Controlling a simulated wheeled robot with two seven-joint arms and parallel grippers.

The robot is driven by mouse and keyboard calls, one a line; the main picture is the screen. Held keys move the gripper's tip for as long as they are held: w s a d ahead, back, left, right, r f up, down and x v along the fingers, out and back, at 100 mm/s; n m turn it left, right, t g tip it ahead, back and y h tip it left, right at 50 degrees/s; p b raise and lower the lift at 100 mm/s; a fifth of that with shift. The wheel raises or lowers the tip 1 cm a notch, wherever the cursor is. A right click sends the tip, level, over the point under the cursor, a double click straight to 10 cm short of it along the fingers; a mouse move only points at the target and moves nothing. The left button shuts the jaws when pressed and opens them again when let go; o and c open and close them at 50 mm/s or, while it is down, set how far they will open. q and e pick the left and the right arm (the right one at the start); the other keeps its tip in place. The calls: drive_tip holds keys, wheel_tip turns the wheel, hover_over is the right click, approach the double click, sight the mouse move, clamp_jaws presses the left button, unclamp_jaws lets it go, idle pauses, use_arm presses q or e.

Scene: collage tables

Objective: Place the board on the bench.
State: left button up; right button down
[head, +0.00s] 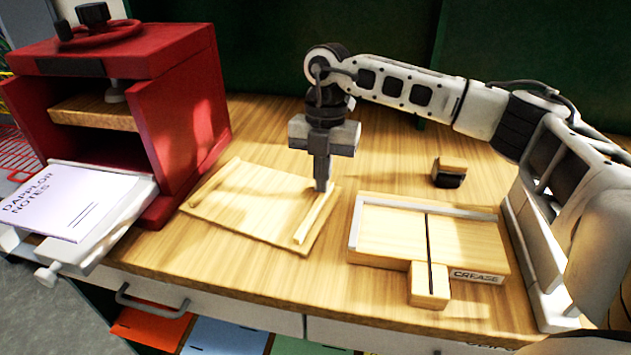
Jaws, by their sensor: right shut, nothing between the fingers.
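The board (245,205) is a light wooden panel with a raised rail along its left and right sides. It appears to lie flat on the wooden bench (225,272), left of centre in the head view. My right gripper (321,188) points straight down at the upper end of the board's right rail. Its fingers are shut with nothing between them. Whether the fingertips touch the rail or sit just above it, I cannot tell. My left gripper is out of view.
A red press (190,110) stands at the left, with a white tray (100,245) holding a paper marked notes (70,200) before it. A crease jig (390,230) lies right of the board. A small wood-and-black block (449,172) sits behind the jig.

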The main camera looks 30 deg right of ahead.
drive_tip(key=shift+a+r, duration=0.1)
drive_tip(key=shift+a, duration=0.05)
